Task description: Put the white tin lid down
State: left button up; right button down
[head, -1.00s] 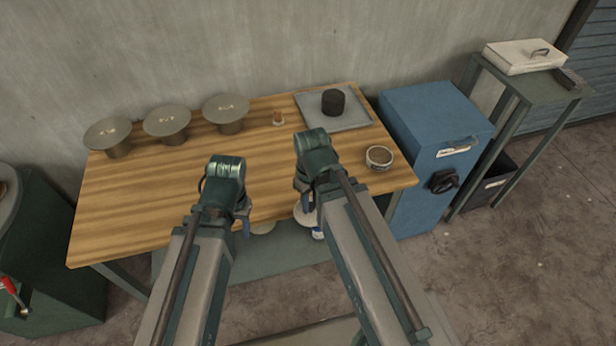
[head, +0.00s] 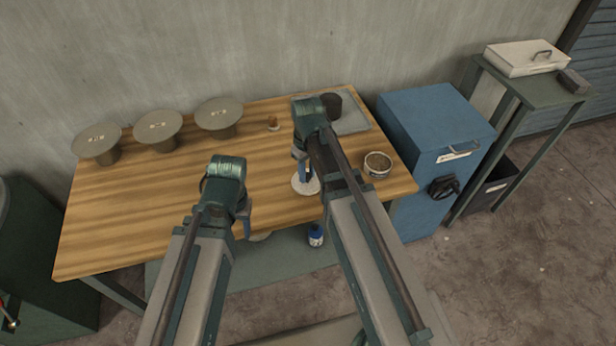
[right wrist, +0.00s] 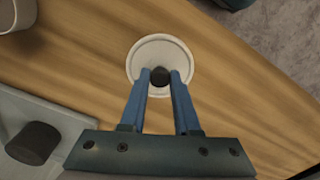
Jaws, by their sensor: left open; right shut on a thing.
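The white tin lid (head: 306,186) is a round disc with a dark knob. It is over the right front part of the wooden table, and I cannot tell whether it touches the top. My right gripper (head: 302,172) is shut on the knob. In the right wrist view the lid (right wrist: 160,45) lies flat below the blue fingers (right wrist: 160,75), which pinch its dark knob. My left gripper (head: 247,228) is open and empty near the table's front edge.
An open tin (head: 377,164) stands right of the lid on the table (head: 130,220). A grey tray (head: 353,124) with a black cylinder (head: 332,103) is behind. Several round-topped stands (head: 157,127) line the back left. A blue bottle (head: 316,236) is below the front edge.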

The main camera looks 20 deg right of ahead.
aim_at(307, 178)
jog(key=shift+w+d+f+b, duration=0.1)
jog(key=shift+w+f+b, duration=0.1)
jog(key=shift+f+b, duration=0.75)
jog(key=shift+w+f+b, duration=0.2)
jog(key=shift+f+b, duration=0.6)
jog(key=shift+f, duration=0.1)
jog(key=shift+f, duration=0.1)
jog(key=c, duration=0.6)
grip_release()
jog(key=shift+c, duration=0.2)
notch_tip(307, 178, up, 12)
jog(key=p, duration=1.2)
jog(key=shift+r, duration=0.2)
jog(key=s+a+m+h, duration=0.1)
jog(key=s+a, duration=0.9)
jog(key=s, duration=0.4)
jog(key=shift+s+a, duration=0.2)
jog(key=shift+a, duration=0.05)
